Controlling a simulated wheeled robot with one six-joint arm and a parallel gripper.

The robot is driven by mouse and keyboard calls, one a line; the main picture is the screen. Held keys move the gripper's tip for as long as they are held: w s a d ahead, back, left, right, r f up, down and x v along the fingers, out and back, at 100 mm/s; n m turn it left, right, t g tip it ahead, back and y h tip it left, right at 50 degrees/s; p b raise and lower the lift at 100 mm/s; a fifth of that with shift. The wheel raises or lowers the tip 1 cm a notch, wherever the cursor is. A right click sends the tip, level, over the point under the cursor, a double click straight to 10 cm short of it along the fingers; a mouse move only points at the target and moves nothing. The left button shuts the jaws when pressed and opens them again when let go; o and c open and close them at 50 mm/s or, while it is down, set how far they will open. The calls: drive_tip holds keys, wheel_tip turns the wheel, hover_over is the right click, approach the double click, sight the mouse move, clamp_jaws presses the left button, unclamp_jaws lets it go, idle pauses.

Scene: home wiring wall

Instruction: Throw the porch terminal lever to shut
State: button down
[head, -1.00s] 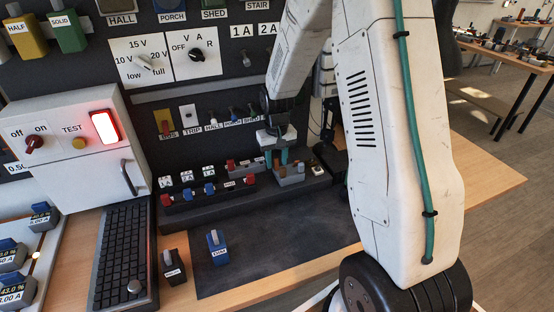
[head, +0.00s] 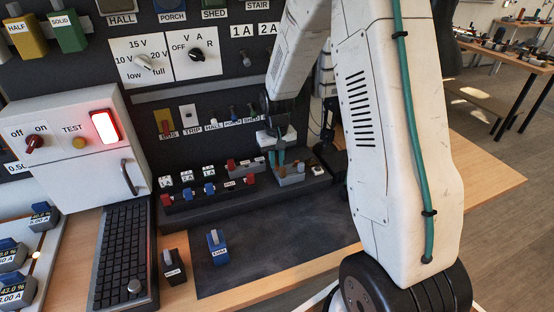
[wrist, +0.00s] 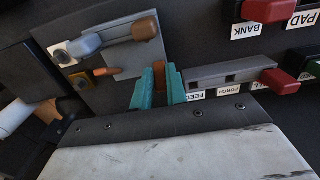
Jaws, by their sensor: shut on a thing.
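My gripper (head: 278,158) is low at the right end of the board. In the wrist view its teal fingers (wrist: 158,85) are shut on a small orange-brown lever (wrist: 159,94), mostly hidden between them. Next to it is a grey terminal block (wrist: 205,74) with labels reading FEED, PORCH and a third partly cut off. The held lever is beside the FEED end in this view; which label it belongs to is unclear. A red lever (wrist: 280,83) is at the block's other end.
A metal plate (wrist: 113,60) with two copper-tipped levers is left of the fingers in the wrist view. Red and blue levers (head: 209,188) line the board's foot. A blue part (head: 217,245) stands on the dark mat (head: 290,235), which is otherwise mostly clear.

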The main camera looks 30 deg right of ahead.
sight(277, 164)
idle(0.8)
drive_tip(key=c, duration=1.4)
unclamp_jaws()
wheel_tip(277, 164, up, 8)
drive_tip(key=shift+f, duration=0.1)
